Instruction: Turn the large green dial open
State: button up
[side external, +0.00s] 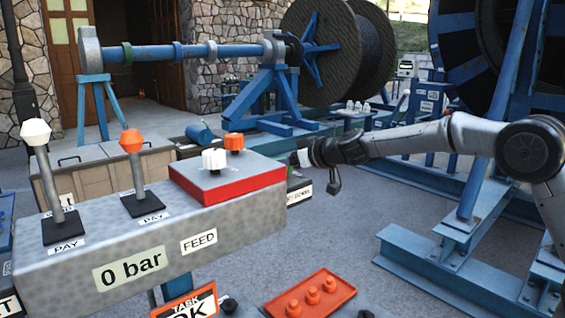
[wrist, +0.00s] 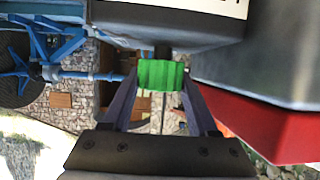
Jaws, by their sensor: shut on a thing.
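The green dial (wrist: 160,75) is a ribbed knob on a dark shaft. It shows in the wrist view, attached to a grey unit with a white label. My gripper (wrist: 162,80) has one finger on each side of the dial and is shut on it. In the side external view my gripper (side external: 299,158) reaches in from the right, just behind the red-edged panel box. The dial is mostly hidden there, and how far it is turned cannot be told.
The grey control console (side external: 150,240) stands in front, with a white-topped lever (side external: 50,180), an orange-topped lever (side external: 138,168) and a red panel (side external: 230,180) bearing white and orange knobs. A red tray (side external: 310,297) lies below. Blue reel stands (side external: 440,250) are at right.

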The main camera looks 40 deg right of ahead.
jog(key=shift+f+m+h, duration=0.1)
jog(key=shift+m+h, duration=0.3)
jog(key=shift+h, duration=0.1)
dwell(0.4)
jog(key=o, duration=1.4)
jog(key=shift+c, duration=0.2)
jog(key=v, duration=1.4)
jog(key=shift+w, duration=0.1)
jog(key=s+r, duration=0.4)
jog(key=s, duration=0.1)
jog(key=s+f+g, duration=0.4)
jog(key=s+f, duration=0.5)
jog(key=s, duration=0.4)
jog(key=s+a+f+g, duration=0.1)
jog(key=s+f+g, duration=0.3)
jog(key=s+f, duration=0.6)
jog(key=s, duration=0.3)
jog(key=shift+a, duration=0.15)
